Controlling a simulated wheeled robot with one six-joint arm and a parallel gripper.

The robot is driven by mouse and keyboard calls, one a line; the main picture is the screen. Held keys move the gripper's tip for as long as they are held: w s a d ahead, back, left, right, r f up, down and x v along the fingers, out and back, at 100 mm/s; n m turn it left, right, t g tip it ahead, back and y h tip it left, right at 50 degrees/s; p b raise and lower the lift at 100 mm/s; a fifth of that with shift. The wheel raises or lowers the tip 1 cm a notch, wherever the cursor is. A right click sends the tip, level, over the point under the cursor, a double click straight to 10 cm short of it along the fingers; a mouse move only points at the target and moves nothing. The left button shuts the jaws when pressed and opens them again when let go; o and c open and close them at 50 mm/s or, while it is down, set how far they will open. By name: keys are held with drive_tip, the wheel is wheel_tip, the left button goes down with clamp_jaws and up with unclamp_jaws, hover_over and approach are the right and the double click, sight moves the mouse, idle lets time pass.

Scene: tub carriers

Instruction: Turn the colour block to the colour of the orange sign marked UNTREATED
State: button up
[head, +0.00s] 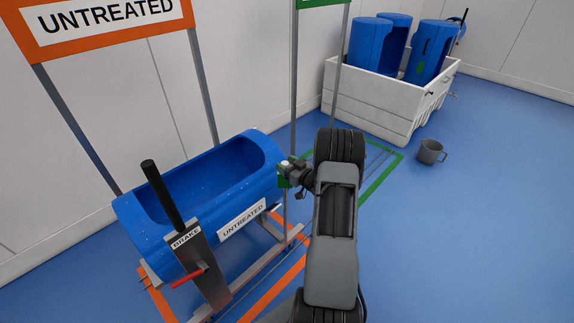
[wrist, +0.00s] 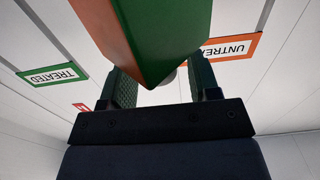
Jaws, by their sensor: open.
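The colour block (wrist: 150,35) fills the top of the wrist view, with a wide green face and a narrower orange face meeting at an edge. My gripper (wrist: 164,82) is open, one finger on each side of the block's near end; contact is unclear. In the head view my gripper (head: 293,172) is at the right end of the blue tub (head: 130,205), where a small green part of the block (head: 284,182) shows. The orange UNTREATED sign (head: 85,49) stands behind the tub at upper left; it appears upside down in the wrist view (wrist: 254,45).
The tub carrier has a black-handled brake lever (head: 162,195) and a red handle (head: 187,278). A white crate (head: 370,108) with several blue tubs stands at back right. The blue floor at right is clear.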

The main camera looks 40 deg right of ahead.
drive_tip(key=shift+c, duration=0.2)
drive_tip(key=c, duration=0.8)
drive_tip(key=shift+c, duration=0.2)
drive_tip(key=shift+f+h, duration=0.1)
drive_tip(key=shift+h, duration=0.2)
drive_tip(key=m+h+b, duration=0.2)
drive_tip(key=h, duration=0.1)
drive_tip(key=shift+a+f, duration=0.1)
drive_tip(key=shift+a, duration=0.1)
drive_tip(key=m+h+b, duration=0.1)
drive_tip(key=h+b, duration=0.1)
drive_tip(key=m+h+b, duration=0.2)
drive_tip(key=h, duration=0.1)
drive_tip(key=shift+a+f+m+g, duration=0.1)
drive_tip(key=shift+a+m+g, duration=0.05)
drive_tip(key=shift+m+g, duration=0.15)
drive_tip(key=m+g+h+b, duration=0.2)
drive_tip(key=h+b, duration=0.1)
drive_tip(key=h, duration=0.1)
drive_tip(key=shift+w+m, duration=0.1)
drive_tip(key=shift+m, duration=0.3)
drive_tip(key=shift+r+h+b, duration=0.2)
drive_tip(key=shift+h+b, duration=0.1)
drive_tip(key=shift+r+m+g+h, duration=0.1)
drive_tip(key=shift+m+g+h, duration=0.2)
drive_tip(key=shift+m, duration=0.1)
